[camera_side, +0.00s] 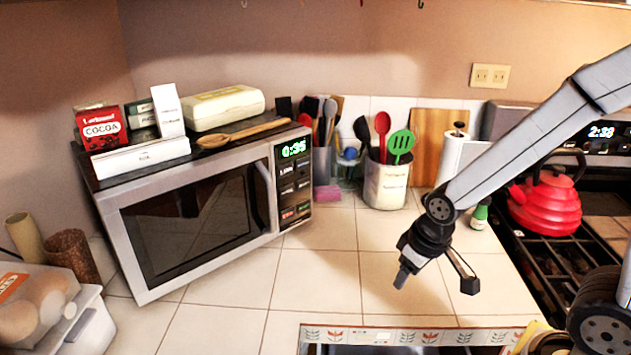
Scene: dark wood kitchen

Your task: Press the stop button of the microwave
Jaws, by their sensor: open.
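The microwave (190,218) stands on the tiled counter at the left, its door shut and its front turned toward the lower right. Its control panel (293,182) is on the right of the front, with a green display (293,148) that seems to read 0:35. Below it are dark buttons, and a lower row (295,213) shows reddish and greenish marks. Which one is the stop button is too small to read. My gripper (437,284) hangs in the air to the right of the panel, apart from the microwave. It is open, its two fingers spread and empty.
Boxes and a wooden spoon (243,133) lie on the microwave. A utensil crock (386,181) stands behind, right of the panel. A red kettle (546,201) sits on the stove at the right. The sink (400,348) is at the front. The counter between panel and gripper is clear.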

